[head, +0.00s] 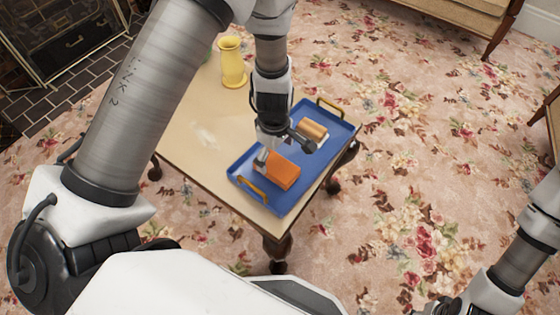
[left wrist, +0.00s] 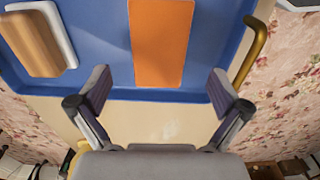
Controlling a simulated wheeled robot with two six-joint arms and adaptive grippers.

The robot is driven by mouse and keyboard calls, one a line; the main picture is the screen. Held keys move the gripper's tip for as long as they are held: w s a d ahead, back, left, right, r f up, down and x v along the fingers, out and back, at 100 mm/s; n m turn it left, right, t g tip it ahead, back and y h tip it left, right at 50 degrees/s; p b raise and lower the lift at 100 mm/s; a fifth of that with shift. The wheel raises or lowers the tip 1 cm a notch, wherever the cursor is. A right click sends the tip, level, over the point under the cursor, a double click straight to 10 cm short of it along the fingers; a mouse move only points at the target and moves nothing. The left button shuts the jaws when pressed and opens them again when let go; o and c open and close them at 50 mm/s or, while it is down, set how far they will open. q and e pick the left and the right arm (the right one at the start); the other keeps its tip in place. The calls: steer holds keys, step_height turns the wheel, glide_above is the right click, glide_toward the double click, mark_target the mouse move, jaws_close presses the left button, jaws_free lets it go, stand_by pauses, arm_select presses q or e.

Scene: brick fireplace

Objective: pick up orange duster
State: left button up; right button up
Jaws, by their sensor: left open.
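The orange duster (head: 284,172) lies in the blue tray (head: 301,196) on the small wooden table, near the tray's front handle. My left gripper (head: 262,161) hangs just above the tray, at the left side of the duster. In the left wrist view the orange duster (left wrist: 159,42) shows as a long block ahead of the gripper. My left gripper (left wrist: 164,88) is open and empty there, with the duster lying beyond the gap between its fingertips. The far end of the duster is cut off by the top edge. My right gripper is not in view.
A tan and white block (head: 313,130) lies in the tray's far half. A yellow vase (head: 232,62) stands on the table (head: 193,130) at the back left. The tray has yellow handles (head: 330,107) at both ends. Flowered carpet surrounds the table.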

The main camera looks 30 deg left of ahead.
mark_target(277, 166)
arm_select(q)
steer(key=f+b, duration=0.1)
steer(key=f, duration=0.2)
steer(key=f+b, duration=0.2)
steer(key=f, duration=0.1)
steer(key=shift+d, duration=0.2)
steer(key=shift+r, duration=0.2)
steer(key=c, duration=1.2)
step_height(277, 166, up, 9)
steer(key=p, duration=0.5)
steer(key=shift+r, duration=0.5)
